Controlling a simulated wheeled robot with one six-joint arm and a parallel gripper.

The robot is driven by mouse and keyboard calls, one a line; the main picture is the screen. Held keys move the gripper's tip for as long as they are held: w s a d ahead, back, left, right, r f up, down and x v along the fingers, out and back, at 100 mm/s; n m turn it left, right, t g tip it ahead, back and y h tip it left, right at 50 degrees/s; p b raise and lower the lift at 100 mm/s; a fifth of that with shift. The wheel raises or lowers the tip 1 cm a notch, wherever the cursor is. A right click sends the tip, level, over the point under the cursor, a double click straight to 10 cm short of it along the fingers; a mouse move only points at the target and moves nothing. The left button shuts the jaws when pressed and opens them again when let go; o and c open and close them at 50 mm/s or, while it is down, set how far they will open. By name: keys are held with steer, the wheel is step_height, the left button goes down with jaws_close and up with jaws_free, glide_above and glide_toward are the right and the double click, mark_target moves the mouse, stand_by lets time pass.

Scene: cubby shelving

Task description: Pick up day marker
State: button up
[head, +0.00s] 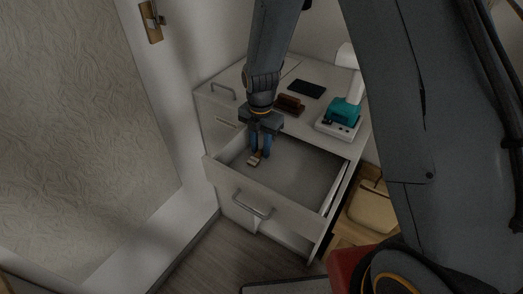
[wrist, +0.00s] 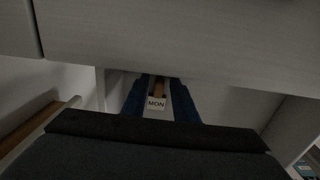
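The day marker is a small block with a white face reading "MON" (wrist: 156,103) and a brown wooden part behind it. In the head view the day marker (head: 254,160) is low in the open drawer, near its front left. My gripper (head: 260,156) points down into the drawer, with its blue fingers at the marker. In the wrist view the fingers (wrist: 160,100) stand apart on either side of the marker, with a small gap showing on the right. The gripper looks open around it.
The open drawer (head: 258,186) has a front panel with a handle and is otherwise bare. On the cabinet top are a dark flat item (head: 307,88), a brown block (head: 290,104) and a white and teal device (head: 341,115). A tan basket (head: 374,207) stands to the right.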

jaws_close()
steer(key=shift+r, duration=0.1)
